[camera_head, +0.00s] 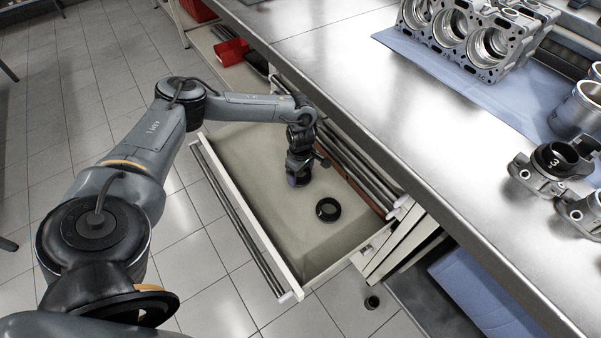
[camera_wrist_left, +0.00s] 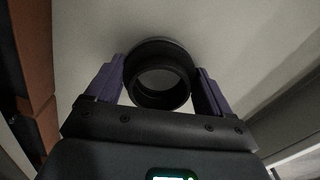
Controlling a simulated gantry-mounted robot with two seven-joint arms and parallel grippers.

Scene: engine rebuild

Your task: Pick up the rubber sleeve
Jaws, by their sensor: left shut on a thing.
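My left gripper (camera_head: 297,180) reaches down into the open drawer. In the wrist view its purple fingers (camera_wrist_left: 160,80) are shut on a black, round, hollow sleeve (camera_wrist_left: 160,90), one finger on each side. The sleeve's open end faces the wrist camera. In the head view the held sleeve is mostly hidden by the dark gripper. A separate black ring (camera_head: 328,209) lies on the drawer floor to the right of the gripper. My right gripper is in neither view.
The drawer (camera_head: 245,225) has a pale floor and low white front wall. The steel bench (camera_head: 400,110) stands to the right, with an engine block (camera_head: 470,35) on blue cloth. A small black part (camera_head: 372,302) is on the floor.

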